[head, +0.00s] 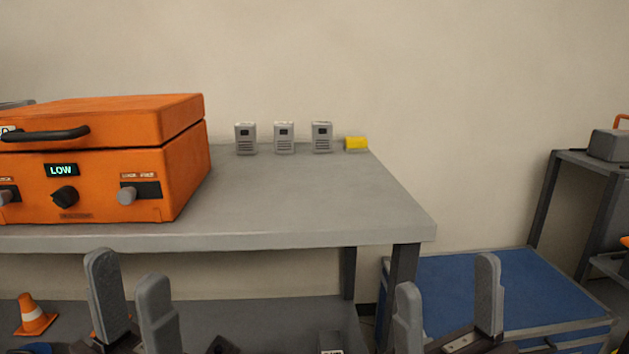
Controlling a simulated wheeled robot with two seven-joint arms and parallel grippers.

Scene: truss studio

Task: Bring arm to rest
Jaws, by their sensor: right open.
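My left gripper (127,272) shows at the bottom left, in front of the grey table (290,215). Its two grey fingers stand upright with a narrow gap between them and nothing in it. My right gripper (447,280) shows at the bottom right, near the table's right front leg and the blue-topped unit. Its fingers are wide apart and empty. Both grippers are below the tabletop edge in the picture. Most of both arms is out of view.
An orange case (100,155) with a "LOW" display stands on the table's left. Three small grey devices (284,138) and a yellow block (356,144) line the back. A blue-topped unit (510,280), a dark rack (575,190) and an orange cone (33,315) stand around.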

